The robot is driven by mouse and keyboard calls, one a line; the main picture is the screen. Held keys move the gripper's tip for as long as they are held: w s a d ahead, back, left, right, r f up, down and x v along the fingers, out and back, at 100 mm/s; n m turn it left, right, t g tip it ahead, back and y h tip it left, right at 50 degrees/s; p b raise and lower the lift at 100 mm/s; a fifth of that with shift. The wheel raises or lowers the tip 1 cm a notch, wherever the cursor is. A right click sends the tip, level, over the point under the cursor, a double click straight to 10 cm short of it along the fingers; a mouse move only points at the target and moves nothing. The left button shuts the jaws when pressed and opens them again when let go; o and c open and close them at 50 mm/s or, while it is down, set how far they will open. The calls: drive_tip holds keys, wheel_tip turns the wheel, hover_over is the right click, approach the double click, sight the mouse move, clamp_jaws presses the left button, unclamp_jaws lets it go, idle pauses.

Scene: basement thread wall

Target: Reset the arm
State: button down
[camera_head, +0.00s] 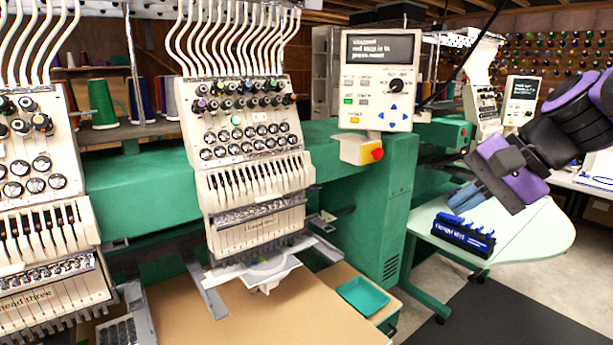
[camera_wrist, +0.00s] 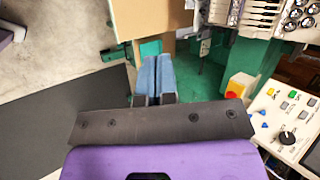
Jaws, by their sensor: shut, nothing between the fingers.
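My gripper (camera_head: 466,196) is at the right of the head view, on the purple and black arm that comes in from the right edge. Its blue-grey fingers point down and to the left, in the air above the pale green table (camera_head: 548,232). In the wrist view the two blue fingers of my gripper (camera_wrist: 153,76) lie side by side, shut, with nothing between them. The green embroidery machine (camera_head: 372,210) stands to the left of my gripper, apart from it.
The control panel (camera_head: 381,80) with a red-yellow switch (camera_head: 375,153) stands left of my arm. A blue rack (camera_head: 463,236) sits on the pale table below my gripper. A dark mat (camera_head: 520,310) covers open floor.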

drive_tip(key=s+d+n+t+h, duration=0.1)
drive_tip(key=s+d+n+h, duration=0.6)
drive_tip(key=s, duration=0.4)
drive_tip(key=shift+s+d+f+n, duration=0.15)
drive_tip(key=shift+d+f+n, duration=0.15)
drive_tip(key=shift+d+n, duration=0.2)
